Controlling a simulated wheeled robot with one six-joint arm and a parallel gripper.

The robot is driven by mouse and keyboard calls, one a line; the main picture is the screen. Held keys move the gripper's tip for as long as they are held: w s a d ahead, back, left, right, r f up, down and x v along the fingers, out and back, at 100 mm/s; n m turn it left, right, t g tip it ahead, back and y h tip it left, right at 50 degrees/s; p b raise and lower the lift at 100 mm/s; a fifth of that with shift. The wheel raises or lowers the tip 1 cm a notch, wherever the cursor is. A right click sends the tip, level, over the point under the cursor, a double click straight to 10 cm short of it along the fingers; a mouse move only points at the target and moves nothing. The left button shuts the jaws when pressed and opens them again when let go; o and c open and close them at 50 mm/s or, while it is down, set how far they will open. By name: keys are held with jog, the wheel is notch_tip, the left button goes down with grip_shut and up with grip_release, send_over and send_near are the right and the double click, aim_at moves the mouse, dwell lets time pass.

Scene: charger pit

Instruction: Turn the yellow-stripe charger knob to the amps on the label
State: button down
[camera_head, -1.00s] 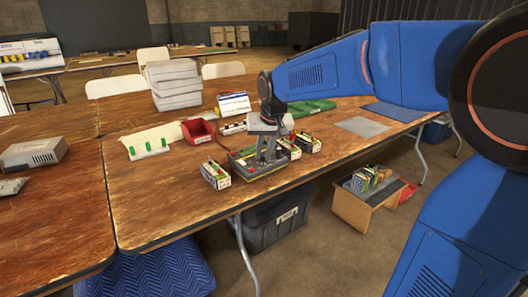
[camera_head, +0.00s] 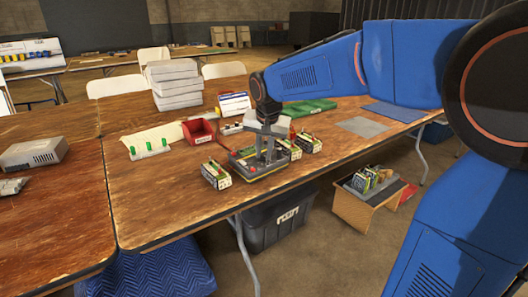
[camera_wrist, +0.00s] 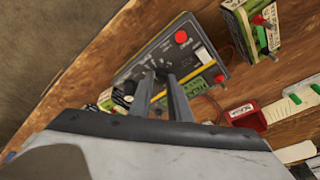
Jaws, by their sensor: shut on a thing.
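The charger is a dark grey box (camera_head: 243,168) on the near edge of the wooden table, with a yellow stripe along its edge. In the wrist view its dark face (camera_wrist: 150,50) shows dial markings, a red button (camera_wrist: 181,37) and a white label too small to read. My gripper (camera_head: 266,157) points down onto the charger. In the wrist view my gripper's fingers (camera_wrist: 165,76) are closed around the knob, which they mostly hide. The knob's pointer and exact setting cannot be made out.
Batteries stand close by: one on the left (camera_head: 216,174) and one on the right (camera_head: 308,142). A red bin (camera_head: 199,131) stands behind. The table's left front is clear.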

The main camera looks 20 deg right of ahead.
jog(key=c, duration=1.7)
grip_release()
jog(key=shift+o, duration=0.2)
jog(key=shift+r, duration=0.1)
jog(key=v, duration=1.7)
jog(key=s+d+f+n, duration=0.3)
jog(key=s+d+f, duration=0.1)
jog(key=s+f, duration=0.7)
jog(key=s+d+f+n, duration=0.2)
jog(key=s+d+f, duration=0.1)
jog(key=s+f, duration=0.8)
jog(key=s, duration=0.5)
jog(key=shift+s+d+f+n+t, duration=0.2)
jog(key=shift+d+n+t, duration=0.1)
jog(key=shift+d+n, duration=0.1)
